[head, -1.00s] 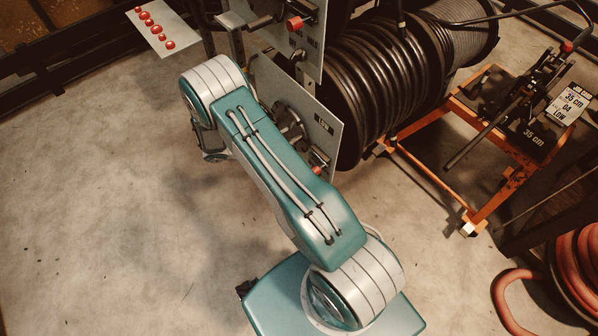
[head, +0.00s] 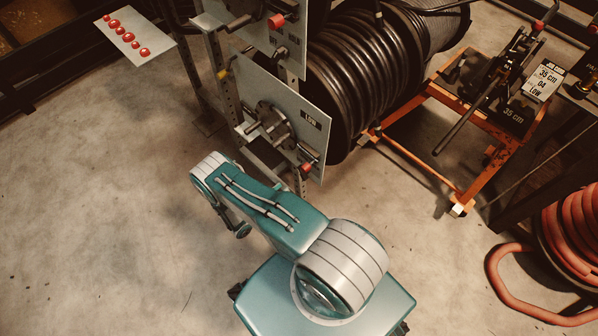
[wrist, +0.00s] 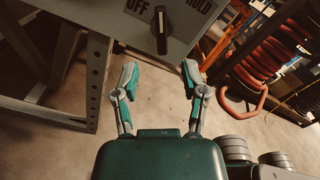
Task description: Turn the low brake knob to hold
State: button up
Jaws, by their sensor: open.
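A black knob (wrist: 161,30) sits on a grey panel (wrist: 190,18) at the top of the wrist view, with OFF at its left and HOLD at its right. It stands nearly upright in the picture, between the two words. My gripper (wrist: 160,76) is open and empty below the knob, its fingers spread and apart from it. In the head view, the panel marked LOW (head: 318,150) carries a round hub with handles (head: 272,124) and a red part (head: 306,167) at its lower right. My fingers are not clearly visible there.
A black hose reel (head: 350,75) stands behind the panels. An orange-framed cart (head: 425,178) is at the right, with a red hose coil (head: 575,235) nearer. A metal frame post (wrist: 97,75) stands left of my gripper. The floor at left is clear.

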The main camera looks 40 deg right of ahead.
aim_at(300, 173)
jog(key=d, duration=1)
jog(key=shift+w+d, duration=0.15)
jog(key=shift+w, duration=0.25)
grip_shut()
